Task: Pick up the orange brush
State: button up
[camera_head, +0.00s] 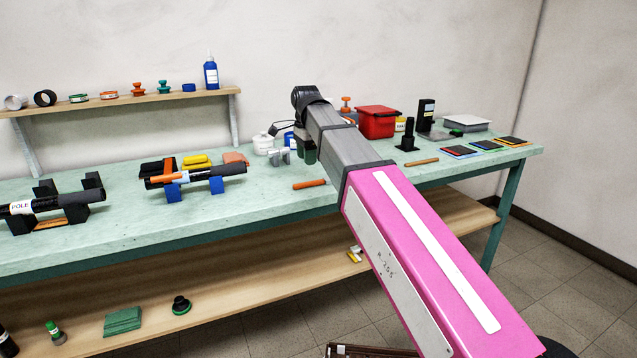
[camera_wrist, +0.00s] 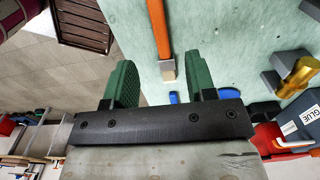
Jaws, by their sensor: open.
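The orange brush (camera_head: 310,184) lies on the green bench near its front edge, left of my arm. In the wrist view its orange handle (camera_wrist: 160,28) runs up the picture, with a pale band at its lower end. My gripper (camera_wrist: 162,72) is open, with its two green fingers either side of that band in the picture and a gap to each. The brush's far tip is hidden or unclear.
A dark tube on blue supports (camera_head: 202,188) stands to the left. A glue container (camera_wrist: 300,122) and a gold piece (camera_wrist: 298,76) show in the wrist view.

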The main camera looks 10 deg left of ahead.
aim_at(309, 182)
jog(key=shift+w+d+f, duration=0.1)
jog(key=shift+d+f, duration=0.05)
jog(key=shift+f, duration=2)
jog(key=shift+d+f, duration=0.1)
jog(key=shift+f, duration=2.05)
grip_shut()
